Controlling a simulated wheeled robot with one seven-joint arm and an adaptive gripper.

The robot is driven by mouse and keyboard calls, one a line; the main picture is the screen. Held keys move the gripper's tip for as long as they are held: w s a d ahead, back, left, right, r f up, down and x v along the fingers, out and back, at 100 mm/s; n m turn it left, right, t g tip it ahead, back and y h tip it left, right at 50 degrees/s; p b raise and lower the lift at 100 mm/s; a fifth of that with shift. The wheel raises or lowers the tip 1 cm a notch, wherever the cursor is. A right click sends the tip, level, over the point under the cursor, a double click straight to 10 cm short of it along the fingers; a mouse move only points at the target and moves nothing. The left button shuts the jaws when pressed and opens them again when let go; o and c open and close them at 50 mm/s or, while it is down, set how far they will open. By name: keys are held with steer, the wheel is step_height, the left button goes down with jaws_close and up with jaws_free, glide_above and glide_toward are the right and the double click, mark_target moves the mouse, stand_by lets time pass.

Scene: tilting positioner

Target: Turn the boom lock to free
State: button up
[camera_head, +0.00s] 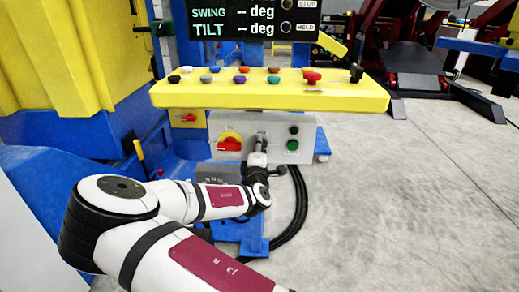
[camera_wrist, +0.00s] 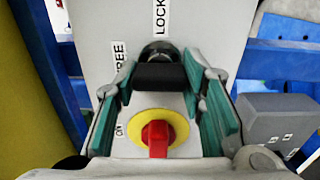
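The boom lock is a black knob (camera_wrist: 160,74) on a grey panel, with a FREE label (camera_wrist: 118,55) to its upper left and a LOCK label (camera_wrist: 160,17) above it in the wrist view. My gripper (camera_wrist: 161,78) has its teal-padded fingers on either side of the knob. The tips are very close to its sides; I cannot tell whether they press on it. The knob's pointing direction is unclear. In the head view my gripper (camera_head: 258,160) is at the front of the grey panel (camera_head: 273,124), and hides most of the knob.
A red switch on a yellow disc (camera_head: 229,143) is close left of my gripper; it also shows in the wrist view (camera_wrist: 157,135). Green and dark buttons (camera_head: 292,145) are to the right. A yellow shelf (camera_head: 330,97) with several coloured knobs overhangs above. Black cables (camera_head: 299,205) hang below.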

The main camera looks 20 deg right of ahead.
steer(key=o, duration=0.3)
steer(key=v, duration=1.2)
